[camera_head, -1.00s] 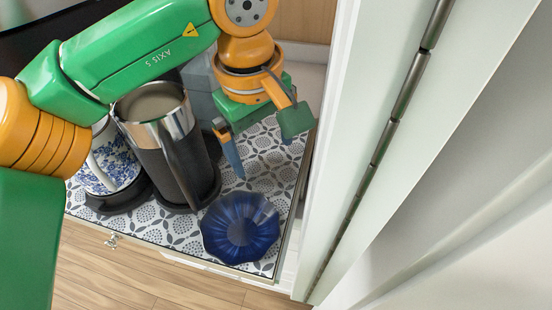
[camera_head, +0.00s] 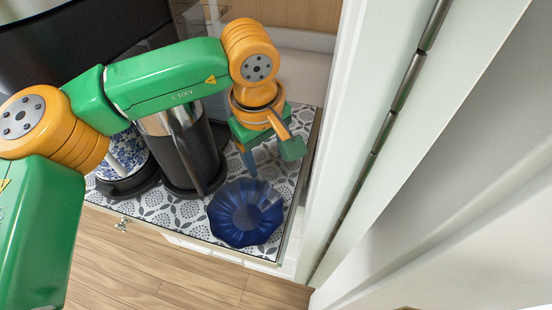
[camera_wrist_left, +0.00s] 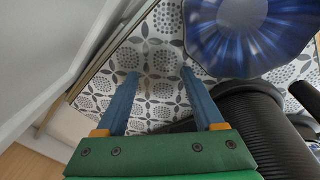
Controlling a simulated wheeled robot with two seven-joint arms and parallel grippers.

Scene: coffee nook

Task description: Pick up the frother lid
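A tall black and steel vessel, seemingly the frother (camera_head: 203,160), stands upright on a dark round base. My left arm hides its top, and I cannot make out a separate lid. Its black ribbed side seems to show in the left wrist view (camera_wrist_left: 255,130). My left gripper (camera_head: 268,162) is open and empty, to the right of the vessel, above the patterned surface. In the left wrist view its two blue fingers (camera_wrist_left: 158,77) stand apart with only patterned surface between them. My right gripper is not in view.
A dark blue fluted bowl (camera_head: 246,213) sits near the front edge, just in front of my left gripper. A blue and white patterned vessel (camera_head: 128,152) stands left of the frother. A pale cabinet panel (camera_head: 345,130) rises close on the right. The patterned surface (camera_head: 160,213) has a raised edge.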

